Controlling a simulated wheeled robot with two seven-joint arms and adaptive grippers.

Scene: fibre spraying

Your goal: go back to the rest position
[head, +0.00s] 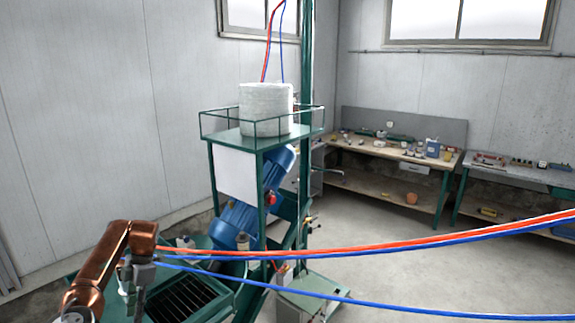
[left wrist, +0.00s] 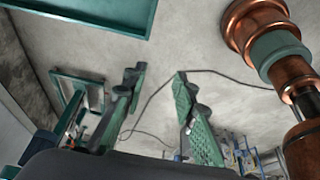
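My left arm (head: 105,262), copper coloured, comes in at the lower left of the head view. My right gripper is not in view.
A green machine frame (head: 249,134) carries a white fibre roll (head: 266,108) and a blue motor (head: 240,215). A red hose (head: 400,240) and a blue hose (head: 400,298) cross the front.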

